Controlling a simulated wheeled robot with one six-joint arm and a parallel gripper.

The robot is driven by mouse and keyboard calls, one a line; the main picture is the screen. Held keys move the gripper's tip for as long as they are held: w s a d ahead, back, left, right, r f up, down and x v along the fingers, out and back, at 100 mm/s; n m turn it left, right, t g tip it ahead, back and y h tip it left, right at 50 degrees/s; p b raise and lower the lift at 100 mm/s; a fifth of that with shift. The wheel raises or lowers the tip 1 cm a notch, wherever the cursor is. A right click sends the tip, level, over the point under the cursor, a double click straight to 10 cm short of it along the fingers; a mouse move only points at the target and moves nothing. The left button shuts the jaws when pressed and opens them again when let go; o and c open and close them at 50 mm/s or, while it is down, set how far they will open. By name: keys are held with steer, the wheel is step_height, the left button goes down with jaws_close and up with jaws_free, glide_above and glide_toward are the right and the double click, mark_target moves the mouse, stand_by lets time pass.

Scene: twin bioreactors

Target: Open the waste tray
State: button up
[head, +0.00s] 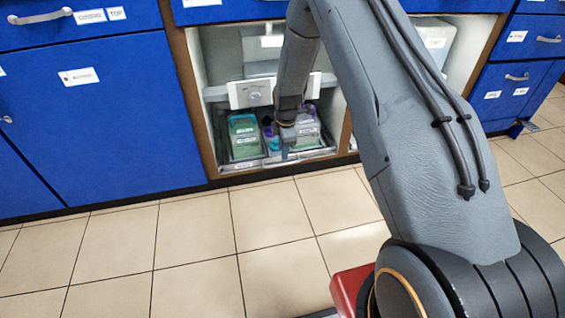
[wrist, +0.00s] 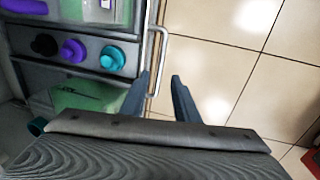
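The tray (head: 243,165) sits low in the open cabinet bay, with bottles and boxes in it. Its label is too small to read, so I cannot tell whether it is the waste tray. In the wrist view a pale metal bar handle (wrist: 163,50) runs along the outer side of the tray front. My gripper (wrist: 160,77) is open, its two dark fingers apart, with the lower end of the handle showing between them. I cannot tell whether they touch it. In the head view my gripper (head: 285,153) is at the tray front, partly hidden by my arm.
A white panel with a knob (head: 250,93) spans the bay above the tray. Blue cabinets (head: 90,125) stand to the left and more blue drawers (head: 505,90) to the right. The tiled floor (head: 190,245) before the bay is clear.

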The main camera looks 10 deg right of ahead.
steer(key=f+b, duration=0.1)
steer(key=f, duration=0.2)
steer(key=w+f+b, duration=0.1)
steer(key=f+b, duration=0.1)
steer(key=f, duration=0.1)
steer(key=shift+w+f, duration=0.15)
steer(key=shift+f, duration=0.2)
jaws_close()
